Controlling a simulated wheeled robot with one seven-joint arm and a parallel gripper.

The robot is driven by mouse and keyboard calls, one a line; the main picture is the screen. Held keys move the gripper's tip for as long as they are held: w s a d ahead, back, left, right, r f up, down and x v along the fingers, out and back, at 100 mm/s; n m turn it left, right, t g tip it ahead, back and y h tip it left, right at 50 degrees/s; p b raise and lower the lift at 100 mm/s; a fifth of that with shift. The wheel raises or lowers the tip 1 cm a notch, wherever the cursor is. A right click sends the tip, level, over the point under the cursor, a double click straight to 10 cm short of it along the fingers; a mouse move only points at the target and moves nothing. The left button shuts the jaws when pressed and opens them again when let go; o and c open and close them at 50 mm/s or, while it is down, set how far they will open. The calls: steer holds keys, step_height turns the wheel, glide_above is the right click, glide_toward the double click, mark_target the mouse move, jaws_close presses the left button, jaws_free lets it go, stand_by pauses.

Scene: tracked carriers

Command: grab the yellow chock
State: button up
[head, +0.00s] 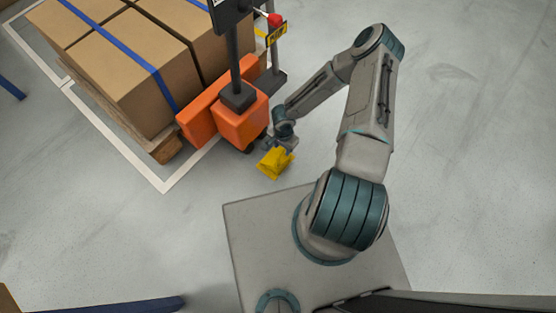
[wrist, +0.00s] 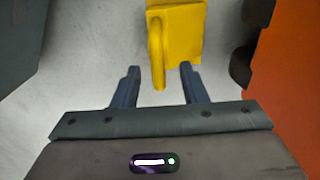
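The yellow chock (head: 275,163) lies on the grey floor in front of the orange pallet truck in the head view. In the wrist view the yellow chock (wrist: 185,35) is at the top centre, with its rounded handle bar pointing down toward my gripper. My gripper (wrist: 158,72) is open, its two dark fingers apart. The handle's near end lies between the fingertips in the picture; I cannot tell whether it touches either finger. In the head view my gripper is just beyond the chock and mostly hidden by the wrist and the chock.
The orange pallet truck (head: 240,119) stands close behind the chock, and its side (wrist: 288,90) fills the right of the wrist view. Strapped cardboard boxes (head: 128,77) sit on a wooden pallet (head: 165,150) at the upper left. White lines mark the floor. Open floor (head: 480,150) lies to the right.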

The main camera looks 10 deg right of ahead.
step_height(320, 180, down, 5)
steer(key=shift+s+f+b, duration=0.1)
steer(key=shift+s+b, duration=0.05)
steer(key=shift+b, duration=0.95)
jaws_close()
stand_by(0.5)
